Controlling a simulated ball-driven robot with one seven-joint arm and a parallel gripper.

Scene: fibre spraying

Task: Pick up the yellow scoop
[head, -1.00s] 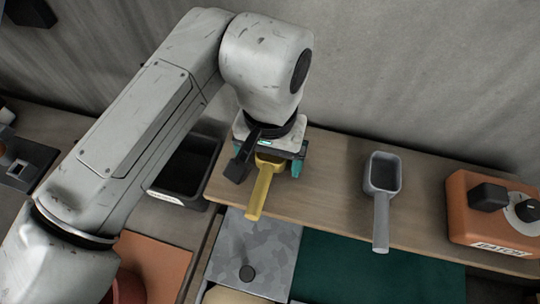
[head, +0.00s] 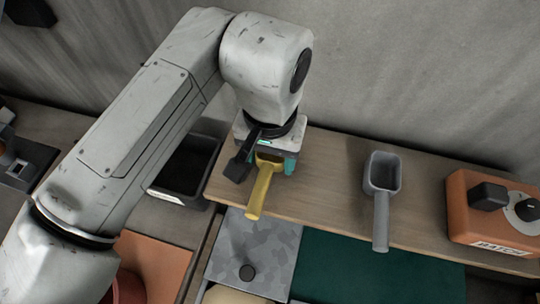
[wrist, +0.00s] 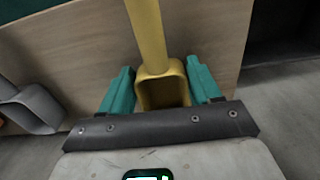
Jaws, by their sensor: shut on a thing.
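The yellow scoop (head: 260,190) is at the left end of the wooden shelf, its handle pointing toward the front edge. In the wrist view the scoop (wrist: 149,38) has its cup between the two teal fingers. My gripper (head: 272,163) reaches down over the cup. In the wrist view my gripper (wrist: 160,90) is shut on the cup, one finger on each side. Whether the scoop touches the shelf is hard to tell. The cup's lower part is hidden.
A grey scoop (head: 381,200) stands to the right on the wooden shelf (head: 330,180). An orange box (head: 490,225) with a black knob is farther right. A black bin (head: 183,170) sits left of the shelf. A grey plate (head: 255,250) and green mat (head: 370,270) lie in front.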

